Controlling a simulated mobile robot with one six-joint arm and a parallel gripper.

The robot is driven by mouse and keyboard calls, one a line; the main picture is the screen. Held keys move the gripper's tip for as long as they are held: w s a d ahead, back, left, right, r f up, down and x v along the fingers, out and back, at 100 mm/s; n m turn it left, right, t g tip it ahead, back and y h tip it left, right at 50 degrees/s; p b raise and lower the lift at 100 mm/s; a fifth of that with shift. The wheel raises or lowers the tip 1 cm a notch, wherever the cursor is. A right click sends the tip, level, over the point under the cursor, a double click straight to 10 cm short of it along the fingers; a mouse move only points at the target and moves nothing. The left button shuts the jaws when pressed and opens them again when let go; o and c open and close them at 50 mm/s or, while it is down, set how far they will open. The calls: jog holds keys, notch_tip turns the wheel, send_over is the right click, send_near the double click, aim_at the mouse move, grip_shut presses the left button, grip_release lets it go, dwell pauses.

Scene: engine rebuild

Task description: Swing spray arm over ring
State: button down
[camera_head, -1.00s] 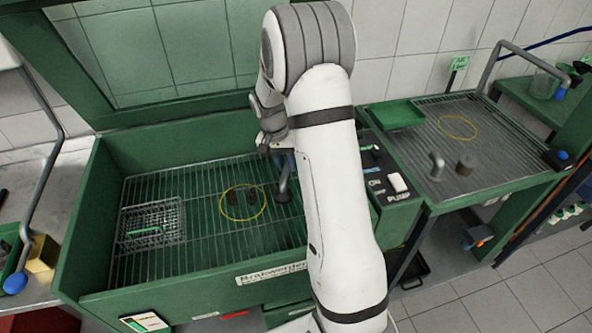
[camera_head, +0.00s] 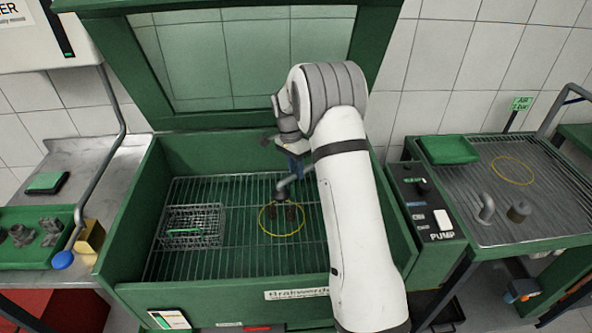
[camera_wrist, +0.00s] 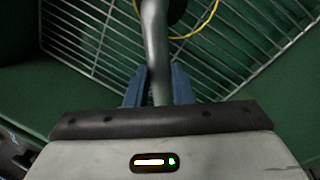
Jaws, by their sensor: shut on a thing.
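The spray arm is a grey bent tube (camera_head: 291,184) with a dark nozzle at its end, hanging inside the green wash tank. My gripper (camera_head: 294,165) is shut on the tube. In the wrist view, its blue fingers (camera_wrist: 158,88) lie on either side of the tube (camera_wrist: 156,40). The yellow ring (camera_head: 262,222) lies on the tank's wire grate, around small dark brown parts (camera_head: 290,213). The nozzle appears at the ring's far edge in the head view. Part of the ring (camera_wrist: 192,34) shows beside the nozzle in the wrist view.
A wire basket (camera_head: 192,226) sits on the left of the grate. The tank's green walls (camera_head: 130,205) surround it. The pump panel (camera_head: 428,205) is at its right, beside a drain table (camera_head: 462,207) with another yellow ring (camera_head: 497,162).

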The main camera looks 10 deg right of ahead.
jog(key=shift+w+r, duration=0.25)
jog(key=shift+w, duration=0.05)
jog(key=c, duration=1.4)
grip_release()
jog(key=shift+w+a+f, duration=0.1)
jog(key=shift+c, duration=0.2)
jog(key=shift+o, duration=0.9)
jog(key=shift+f, duration=0.1)
jog(key=v, duration=0.7)
jog(key=shift+r+b, duration=0.35)
jog(key=shift+r, duration=0.1)
